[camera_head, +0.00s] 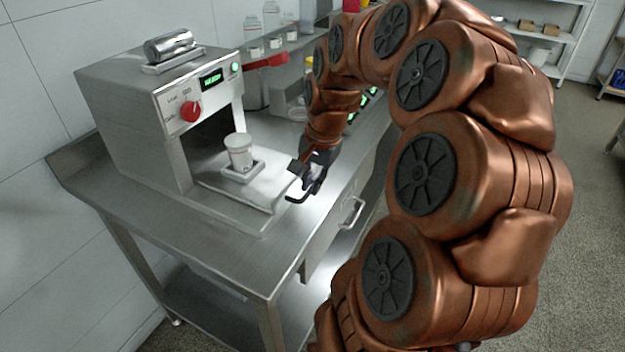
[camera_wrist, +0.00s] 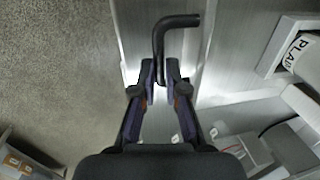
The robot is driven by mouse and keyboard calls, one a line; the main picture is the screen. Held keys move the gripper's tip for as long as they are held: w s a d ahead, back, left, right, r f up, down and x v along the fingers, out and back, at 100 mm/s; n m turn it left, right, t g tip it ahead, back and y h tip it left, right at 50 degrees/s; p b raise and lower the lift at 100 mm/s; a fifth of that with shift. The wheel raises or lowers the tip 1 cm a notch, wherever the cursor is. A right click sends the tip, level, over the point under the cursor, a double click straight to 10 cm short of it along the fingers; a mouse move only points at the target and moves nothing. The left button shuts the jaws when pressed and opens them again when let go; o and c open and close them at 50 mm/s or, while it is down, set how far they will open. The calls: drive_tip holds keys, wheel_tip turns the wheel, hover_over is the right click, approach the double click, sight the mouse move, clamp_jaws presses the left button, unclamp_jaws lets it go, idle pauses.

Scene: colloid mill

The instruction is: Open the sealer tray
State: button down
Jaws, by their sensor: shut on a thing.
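The sealer (camera_head: 160,105) is a steel box on the bench with a dark front opening. Its tray (camera_head: 235,190) juts out of that opening toward the bench's front edge. A white lidded cup (camera_head: 238,152) stands upright in a square holder on the tray. The tray's black bent handle (camera_head: 296,198) is at its front end; it also shows in the wrist view (camera_wrist: 176,21). My gripper (camera_head: 313,186) is at that handle. In the wrist view my gripper (camera_wrist: 160,75) has its fingertips closed around the handle's lower stem.
The sealer has a red knob (camera_head: 190,111) and a lit green display (camera_head: 211,79). A bench drawer with a metal handle (camera_head: 352,212) lies below and right of my gripper. Bottles and jars (camera_head: 272,22) stand on a shelf behind. The floor in front of the bench is clear.

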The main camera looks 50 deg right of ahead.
drive_tip(key=c, duration=1.2)
unclamp_jaws()
wheel_tip(320, 180, up, 12)
drive_tip(key=s, duration=0.2)
drive_tip(key=shift+d, duration=0.25)
drive_tip(key=shift+f, duration=0.1)
